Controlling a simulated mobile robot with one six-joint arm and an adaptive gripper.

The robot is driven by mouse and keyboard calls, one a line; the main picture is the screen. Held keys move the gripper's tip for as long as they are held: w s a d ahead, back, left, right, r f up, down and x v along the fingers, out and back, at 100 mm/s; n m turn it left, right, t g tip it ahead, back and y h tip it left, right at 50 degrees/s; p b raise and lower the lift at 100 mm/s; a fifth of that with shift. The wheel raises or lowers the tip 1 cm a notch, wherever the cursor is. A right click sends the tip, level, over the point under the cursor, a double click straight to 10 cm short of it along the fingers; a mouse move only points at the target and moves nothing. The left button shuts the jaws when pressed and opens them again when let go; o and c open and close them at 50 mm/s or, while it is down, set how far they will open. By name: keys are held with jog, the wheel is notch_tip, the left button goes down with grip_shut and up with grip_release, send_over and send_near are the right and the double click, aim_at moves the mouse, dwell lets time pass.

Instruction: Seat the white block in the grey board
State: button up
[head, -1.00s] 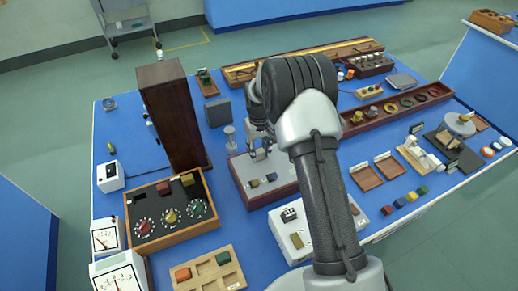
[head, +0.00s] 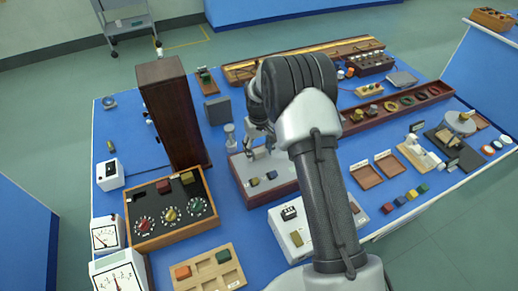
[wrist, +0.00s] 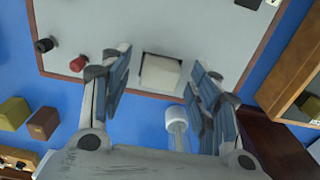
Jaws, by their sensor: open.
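The grey board (head: 243,173) with its brown rim lies in the middle of the bench and fills the top of the wrist view (wrist: 205,35). The white block (wrist: 160,74) shows in the wrist view at a dark-edged square opening in the board. It appears to sit in the opening, but I cannot tell how deep. My gripper (wrist: 160,82) is open, its fingers to the left and right of the block with gaps on both sides. In the head view my gripper (head: 257,149) is over the board's back part, and the block cannot be made out there.
A white-topped post (head: 229,132) stands close behind the board; it also shows by the right finger in the wrist view (wrist: 177,117). A tall dark brown box (head: 172,115) stands left. A wooden dial box (head: 150,232) and a white box (head: 287,232) lie nearer.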

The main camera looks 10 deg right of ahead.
jog(key=shift+r, duration=0.1)
notch_tip(320, 180, up, 12)
dwell(0.5)
dwell(0.4)
